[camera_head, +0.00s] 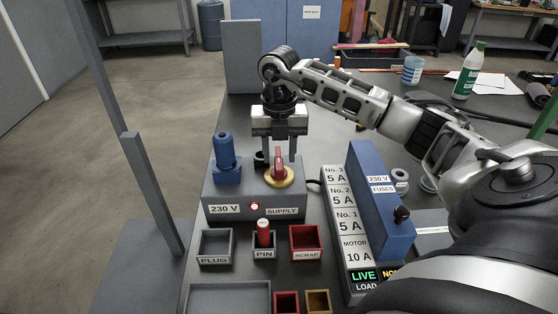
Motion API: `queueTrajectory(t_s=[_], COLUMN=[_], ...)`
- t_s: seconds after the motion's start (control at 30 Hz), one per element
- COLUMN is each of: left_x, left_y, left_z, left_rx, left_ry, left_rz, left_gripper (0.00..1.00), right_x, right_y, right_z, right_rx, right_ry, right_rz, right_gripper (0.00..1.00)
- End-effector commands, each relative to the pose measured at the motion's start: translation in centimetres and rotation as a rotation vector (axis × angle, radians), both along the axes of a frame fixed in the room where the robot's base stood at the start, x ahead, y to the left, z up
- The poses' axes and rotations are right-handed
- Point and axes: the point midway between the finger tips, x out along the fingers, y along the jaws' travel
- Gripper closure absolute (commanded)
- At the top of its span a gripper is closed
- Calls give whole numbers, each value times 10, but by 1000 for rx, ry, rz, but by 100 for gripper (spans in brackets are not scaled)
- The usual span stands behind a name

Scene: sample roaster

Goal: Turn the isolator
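The isolator is a red handle (279,162) on a round yellow plate (273,180), on top of the grey 230 V SUPPLY box (226,201). The handle stands roughly upright in the picture, pointing away from me. My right gripper (279,157) comes down over it from above and behind, its fingers apart. One finger shows on each side of the handle, with gaps visible. I cannot tell how far down the fingertips reach. A small red lamp (255,206) glows on the box front. My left gripper is not in view.
A blue plug (226,156) stands on the box's left. Fuse labels and a tilted blue 230 V FUSES cover (378,212) are on the right. In front are the PLUG (215,260), PIN (264,254) and SCRAP (306,256) trays; a red pin (264,230) stands in the PIN tray.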

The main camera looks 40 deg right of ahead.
Motion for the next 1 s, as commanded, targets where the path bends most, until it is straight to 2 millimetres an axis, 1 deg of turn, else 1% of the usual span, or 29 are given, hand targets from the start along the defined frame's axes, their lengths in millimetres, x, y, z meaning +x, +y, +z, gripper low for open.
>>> queueTrajectory(t_s=[0.03, 0.2, 0.53, 0.57, 0.6, 0.67, 0.7, 1.0], left_x=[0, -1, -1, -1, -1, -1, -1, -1], left_y=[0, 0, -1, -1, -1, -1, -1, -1], left_z=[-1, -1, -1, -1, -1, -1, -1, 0], left_rx=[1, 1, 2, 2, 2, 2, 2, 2], left_ry=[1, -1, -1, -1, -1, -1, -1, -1], left_rz=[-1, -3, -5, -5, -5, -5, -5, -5], left_gripper=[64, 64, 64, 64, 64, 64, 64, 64], right_x=[0, 0, 0, 0, 0, 0, 0, 0], right_y=[0, 0, 0, 0, 0, 0, 0, 0], right_z=[-9, -22, -24, -24, -24, -24, -24, -23], right_rx=[1, 0, 1, 1, 1, 1, 0, -1], right_ry=[3, 1, -1, -1, -1, -1, 0, 1], right_rz=[0, 0, 0, 0, 0, 0, 0, 22], right_gripper=[60, 60, 60, 68, 79, 96, 100, 100])
